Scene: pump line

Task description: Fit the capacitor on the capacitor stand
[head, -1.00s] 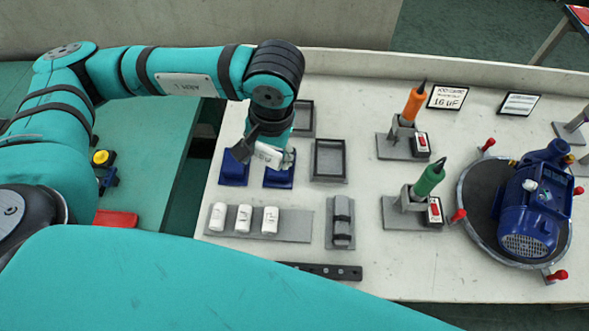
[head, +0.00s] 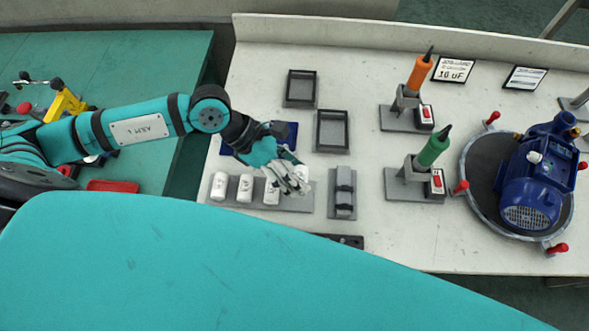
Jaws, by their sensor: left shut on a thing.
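My left gripper (head: 291,178) is low over the right end of a grey rack (head: 300,198). It is shut on a white capacitor (head: 301,172), which is partly hidden by the fingers. Three other white capacitors (head: 245,188) stand in a row on the rack, left of the gripper; the rightmost is close to the fingers. A grey block with two dark saddles (head: 342,192), perhaps the capacitor stand, is just right of the gripper. I cannot tell whether the held capacitor touches the rack. My right gripper is not in view.
Two blue bins (head: 289,130) lie behind my left gripper, partly covered by it. Two empty dark trays (head: 332,131) are further back. Orange (head: 417,75) and green (head: 434,147) tools stand in holders to the right. A blue pump (head: 540,185) sits on a round turntable.

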